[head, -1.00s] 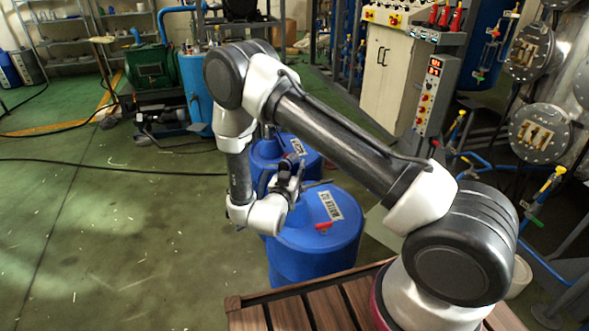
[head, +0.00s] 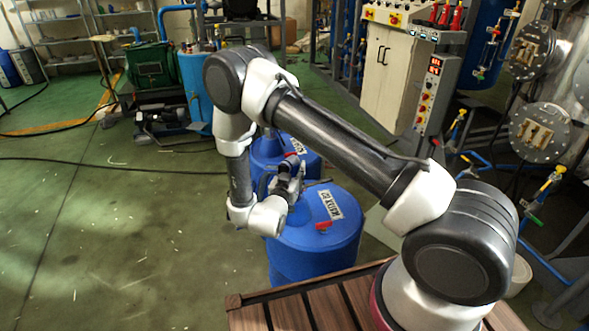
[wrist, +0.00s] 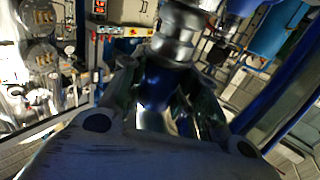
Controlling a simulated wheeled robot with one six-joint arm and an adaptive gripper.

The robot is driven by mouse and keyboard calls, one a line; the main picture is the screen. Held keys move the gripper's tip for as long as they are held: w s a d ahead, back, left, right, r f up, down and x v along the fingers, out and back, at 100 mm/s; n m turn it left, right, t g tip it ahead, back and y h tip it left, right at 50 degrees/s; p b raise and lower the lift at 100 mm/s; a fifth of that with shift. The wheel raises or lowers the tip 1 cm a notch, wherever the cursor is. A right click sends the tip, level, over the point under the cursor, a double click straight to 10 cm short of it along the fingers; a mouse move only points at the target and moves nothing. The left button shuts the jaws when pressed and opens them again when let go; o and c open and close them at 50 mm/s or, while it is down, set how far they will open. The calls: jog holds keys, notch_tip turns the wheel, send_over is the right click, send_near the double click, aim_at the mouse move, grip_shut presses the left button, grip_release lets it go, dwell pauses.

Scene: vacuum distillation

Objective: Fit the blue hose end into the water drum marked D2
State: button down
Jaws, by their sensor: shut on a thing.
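The near blue drum (head: 318,255) stands on the green floor just beyond the wooden deck. Its white label (head: 331,205) appears to read WATER D2. My gripper (head: 291,176) is low over the left rear part of its top. In the wrist view my gripper (wrist: 168,78) is shut on the blue hose end (wrist: 157,86), which shows dark blue between the fingers. A shiny metal fitting (wrist: 174,42) lies just past the fingertips. I cannot tell whether the hose end is in an opening of the drum; my wrist and fingers hide that spot.
A second blue drum (head: 308,158) with a white label stands close behind the first. The wooden deck (head: 290,312) is in front. A control cabinet (head: 392,75) stands behind right. The floor at left is open.

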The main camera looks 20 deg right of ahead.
jog(key=shift+f, duration=1.65)
jog(key=c, duration=1)
grip_release()
jog(key=v, duration=1.2)
